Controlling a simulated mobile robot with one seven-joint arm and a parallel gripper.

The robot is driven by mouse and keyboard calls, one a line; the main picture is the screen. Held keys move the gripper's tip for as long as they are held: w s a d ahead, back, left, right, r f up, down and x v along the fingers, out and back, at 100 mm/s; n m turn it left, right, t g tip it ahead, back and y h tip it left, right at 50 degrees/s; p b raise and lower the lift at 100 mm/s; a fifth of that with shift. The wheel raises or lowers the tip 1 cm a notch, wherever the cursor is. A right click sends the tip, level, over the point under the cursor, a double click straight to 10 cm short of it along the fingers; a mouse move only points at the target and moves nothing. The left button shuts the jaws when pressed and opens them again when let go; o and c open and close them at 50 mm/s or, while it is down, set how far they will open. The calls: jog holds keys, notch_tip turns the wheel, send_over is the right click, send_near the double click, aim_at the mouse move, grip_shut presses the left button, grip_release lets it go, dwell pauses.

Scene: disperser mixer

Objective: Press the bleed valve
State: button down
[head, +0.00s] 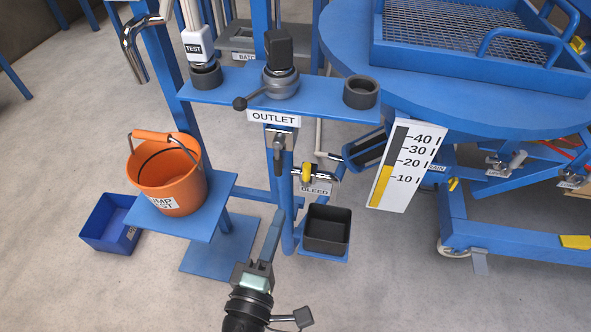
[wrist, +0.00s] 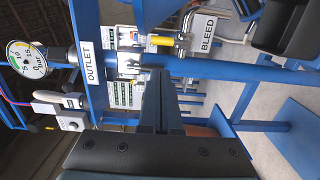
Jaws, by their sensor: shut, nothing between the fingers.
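The bleed valve (head: 309,173) is a small metal valve with a yellow part, just above the white BLEED label (head: 314,190), right of the blue post. In the wrist view, which is turned sideways, its yellow part (wrist: 160,40) and the BLEED label (wrist: 208,32) show at the top. My gripper (head: 278,214) is shut and empty. In the head view its tips appear below and left of the valve, in front of the post. In the wrist view the closed fingers (wrist: 161,75) point at the post and pipe fittings, apart from the yellow part in the picture.
A dark open box (head: 327,241) stands below the valve. The OUTLET shelf (head: 326,100) with a black-handled valve is above. An orange bucket (head: 172,180) sits on a blue stand at left. A level gauge (head: 405,166) and blue round table (head: 445,110) are at right.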

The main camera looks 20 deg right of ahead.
aim_at(306, 176)
jog(key=shift+s+a, duration=0.1)
jog(key=b+x, duration=0.1)
jog(key=x, duration=0.9)
jog(key=shift+s+d+r+m+b, duration=0.2)
jog(key=shift+d+m+b, duration=0.3)
jog(key=shift+m, duration=0.4)
dwell(0.3)
jog(key=s+d+f+m+b, duration=0.1)
jog(key=s+d+m+b, duration=0.1)
jog(key=m+b, duration=0.3)
jog(key=s+d+f+m+y+b, duration=0.1)
jog(key=d+f+m+b, duration=0.1)
jog(key=m+b, duration=0.4)
jog(key=shift+s+d+f+m, duration=0.35)
jog(key=shift+d+m, duration=0.3)
jog(key=shift+m, duration=1.85)
jog(key=shift+r, duration=0.1)
jog(key=shift+s, duration=0.1)
